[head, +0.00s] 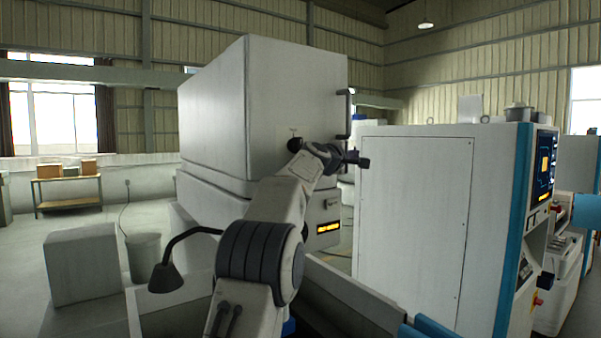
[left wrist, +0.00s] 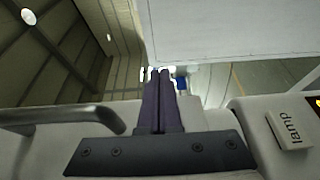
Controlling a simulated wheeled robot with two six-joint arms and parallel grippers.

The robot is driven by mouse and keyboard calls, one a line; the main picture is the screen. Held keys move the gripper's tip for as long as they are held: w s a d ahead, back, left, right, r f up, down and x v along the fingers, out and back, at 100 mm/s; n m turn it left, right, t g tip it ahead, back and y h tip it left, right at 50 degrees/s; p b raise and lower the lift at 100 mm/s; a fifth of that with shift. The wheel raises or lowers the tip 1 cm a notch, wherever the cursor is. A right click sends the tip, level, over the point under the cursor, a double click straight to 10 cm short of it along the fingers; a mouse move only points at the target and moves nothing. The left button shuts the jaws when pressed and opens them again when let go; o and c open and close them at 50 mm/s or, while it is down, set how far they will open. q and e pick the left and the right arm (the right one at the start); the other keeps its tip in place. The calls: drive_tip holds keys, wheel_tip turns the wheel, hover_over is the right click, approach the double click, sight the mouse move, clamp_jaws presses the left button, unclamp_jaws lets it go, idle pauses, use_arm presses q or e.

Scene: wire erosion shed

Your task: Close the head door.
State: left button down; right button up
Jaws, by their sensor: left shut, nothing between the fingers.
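The machine head is a large white box in the head view, left of centre. Its front panel, which looks like the head door (head: 290,95), carries a dark upright bar handle (head: 344,115) at its right edge. I cannot tell how far the door stands open. A grey bar handle (left wrist: 50,117) shows at left there, and a pale panel (left wrist: 235,28) fills the top. My right gripper is not visible.
A white cabinet (head: 413,205) with a blue edge and a control screen (head: 543,165) stands at right. A black gooseneck lamp (head: 167,275) is at lower left. A block labelled "lamp" (left wrist: 289,128) shows in the left wrist view. Open floor lies at far left.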

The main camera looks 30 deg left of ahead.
use_arm(q)
drive_tip(key=s+d+b, duration=0.1)
drive_tip(key=s+d, duration=0.2)
drive_tip(key=d, duration=0.3)
drive_tip(key=s+d, duration=0.3)
drive_tip(key=d, duration=0.4)
drive_tip(key=s+d+f+m+g+h+b, duration=0.2)
drive_tip(key=s+d+f+m+g, duration=0.15)
drive_tip(key=s+d+f, duration=0.45)
drive_tip(key=s+d+f+m+g+h+b, duration=0.1)
drive_tip(key=s+d+f+m+g, duration=0.35)
drive_tip(key=f, duration=0.65)
drive_tip(key=s+d+f+m+g+h+b, duration=0.2)
drive_tip(key=s+d+f+m, duration=0.35)
drive_tip(key=d+f, duration=0.3)
drive_tip(key=s+f+m+g+y+b, duration=0.15)
drive_tip(key=s+f+m+g, duration=0.3)
drive_tip(key=s+f, duration=1)
drive_tip(key=s+a+f+m+g+y+b, duration=0.1)
drive_tip(key=s+a+f+m, duration=0.2)
drive_tip(key=s, duration=0.5)
drive_tip(key=s+a+f+m+g+y+b, duration=0.1)
drive_tip(key=s+a+f+m+g+y, duration=0.1)
drive_tip(key=s, duration=0.6)
wheel_tip(320, 180, down, 4)
drive_tip(key=shift+s+a+r+m, duration=0.15)
drive_tip(key=shift+s+a+m, duration=0.2)
drive_tip(key=shift+a+m, duration=0.6)
drive_tip(key=shift+d+g, duration=0.1)
drive_tip(key=shift+g, duration=0.15)
